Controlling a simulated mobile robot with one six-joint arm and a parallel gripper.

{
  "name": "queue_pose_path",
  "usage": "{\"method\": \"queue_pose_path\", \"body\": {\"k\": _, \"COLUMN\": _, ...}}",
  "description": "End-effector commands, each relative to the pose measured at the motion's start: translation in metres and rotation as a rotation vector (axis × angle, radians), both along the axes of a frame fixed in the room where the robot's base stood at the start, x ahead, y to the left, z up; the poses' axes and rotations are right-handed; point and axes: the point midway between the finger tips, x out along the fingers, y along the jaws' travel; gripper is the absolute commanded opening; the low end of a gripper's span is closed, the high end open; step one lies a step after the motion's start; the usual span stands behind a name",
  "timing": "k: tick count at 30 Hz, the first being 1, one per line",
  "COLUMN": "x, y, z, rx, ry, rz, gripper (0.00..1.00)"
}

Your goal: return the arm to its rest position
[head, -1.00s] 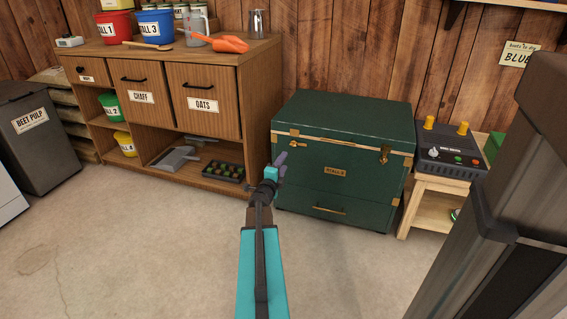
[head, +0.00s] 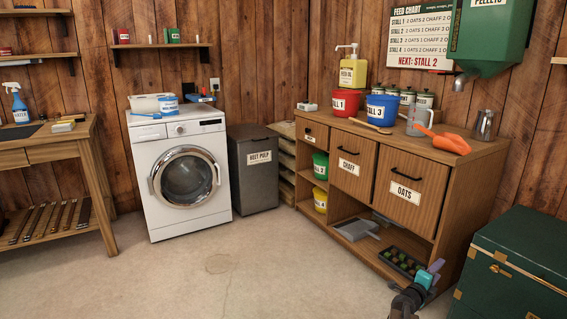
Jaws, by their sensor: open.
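My gripper (head: 432,272) shows at the lower right of the head view, with its turquoise part and dark fingers in front of the lower right of the wooden feed cabinet (head: 443,207). Its wrist runs down out of the bottom edge. The jaws are open, and I see nothing between them. It appears in the air, apart from the green trunk (head: 520,262) to its right. Most of my arm is outside the picture.
The black tray (head: 403,262) of small items and a grey scoop (head: 357,229) lie on the cabinet's bottom shelf. A washing machine (head: 183,180), a beet pulp bin (head: 252,168) and a workbench (head: 62,150) stand further left. The floor (head: 235,275) in front is clear.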

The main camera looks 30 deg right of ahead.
Motion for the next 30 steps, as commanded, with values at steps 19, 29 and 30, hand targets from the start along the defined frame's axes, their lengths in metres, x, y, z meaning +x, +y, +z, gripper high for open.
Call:
{"method": "queue_pose_path", "body": {"k": 19, "x": 0.182, "y": 0.216, "z": 0.003, "rx": 0.075, "ry": 0.189, "rz": 0.433, "gripper": 0.45}}
{"method": "queue_pose_path", "body": {"k": 29, "x": 0.236, "y": 0.367, "z": -0.02, "rx": 0.115, "ry": 0.404, "rz": 0.764, "gripper": 0.45}}
{"method": "queue_pose_path", "body": {"k": 30, "x": 0.239, "y": 0.386, "z": -0.023, "rx": 0.119, "ry": 0.435, "rz": 0.807, "gripper": 0.45}}
